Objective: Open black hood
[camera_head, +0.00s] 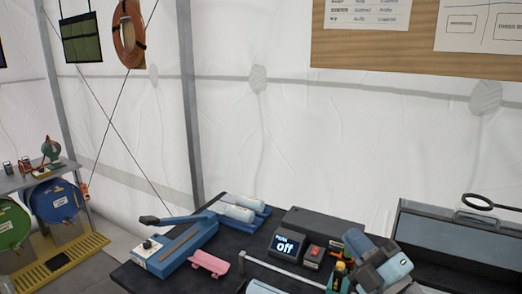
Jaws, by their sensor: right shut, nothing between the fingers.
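A long dark hood-like cover (318,222) lies at the back of the black table, behind a small display reading "Off" (287,245). I cannot tell for certain whether this is the black hood; it looks closed. A pale angled bar (280,271) runs in front of the display. My right gripper (372,266), blue and dark grey, is at the lower right, to the right of the display and apart from the dark cover. It is shut and empty. Its fingertips are hard to make out. My left gripper is not in view.
A blue lever tool (178,250) and a pink piece (209,263) lie left on the table (130,278). White rolls (238,212) sit behind them. A red switch box (314,254) stands beside the display. A grey open case (450,240) is at right.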

